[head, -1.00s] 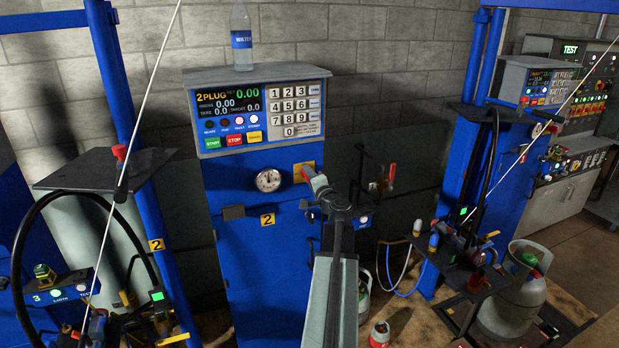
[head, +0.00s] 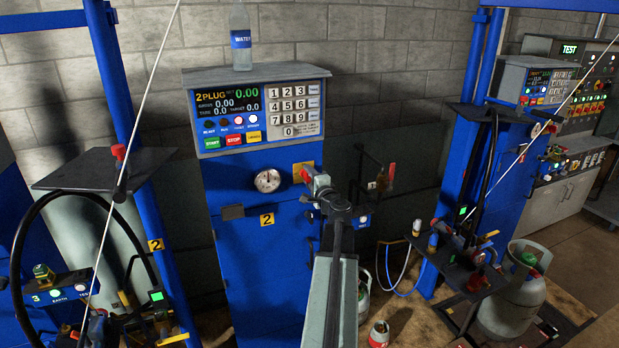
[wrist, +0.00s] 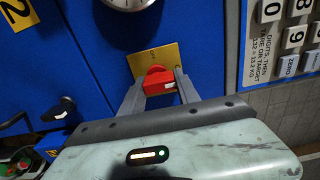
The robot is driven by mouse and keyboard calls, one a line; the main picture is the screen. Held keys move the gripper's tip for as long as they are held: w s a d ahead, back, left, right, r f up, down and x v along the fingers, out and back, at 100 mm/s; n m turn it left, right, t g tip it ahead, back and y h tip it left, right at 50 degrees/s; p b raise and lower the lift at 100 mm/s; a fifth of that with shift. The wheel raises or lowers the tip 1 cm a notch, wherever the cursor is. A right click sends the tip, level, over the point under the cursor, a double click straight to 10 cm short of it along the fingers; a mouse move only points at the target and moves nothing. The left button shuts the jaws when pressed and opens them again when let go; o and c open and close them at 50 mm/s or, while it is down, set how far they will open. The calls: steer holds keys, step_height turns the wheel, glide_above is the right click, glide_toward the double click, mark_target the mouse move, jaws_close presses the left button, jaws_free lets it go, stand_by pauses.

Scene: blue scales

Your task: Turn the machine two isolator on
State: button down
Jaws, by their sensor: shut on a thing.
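The machine two cabinet (head: 255,225) is blue, with a "2" label, a round gauge and a keypad panel on top. Its isolator is a red knob (wrist: 159,80) on a yellow plate (wrist: 158,58), below the gauge in the wrist view. In the head view the yellow plate (head: 302,172) shows partly behind my gripper (head: 310,180). In the wrist view my gripper (wrist: 160,88) has one finger on each side of the red knob and is shut on it. The knob's exact angle is hard to tell in the head view.
A water bottle (head: 240,38) stands on top of the cabinet. A red-handled valve (head: 390,175) is on the wall to the right. Gas cylinders, one of them a grey cylinder (head: 512,295), and hoses stand around on both sides. A black lever (wrist: 58,112) is left of the knob in the wrist view.

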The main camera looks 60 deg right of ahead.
steer(key=c, duration=0.9)
jaws_free()
steer(key=shift+s, duration=0.1)
steer(key=v, duration=0.7)
steer(key=shift+s+a, duration=0.25)
steer(key=shift+f, duration=0.1)
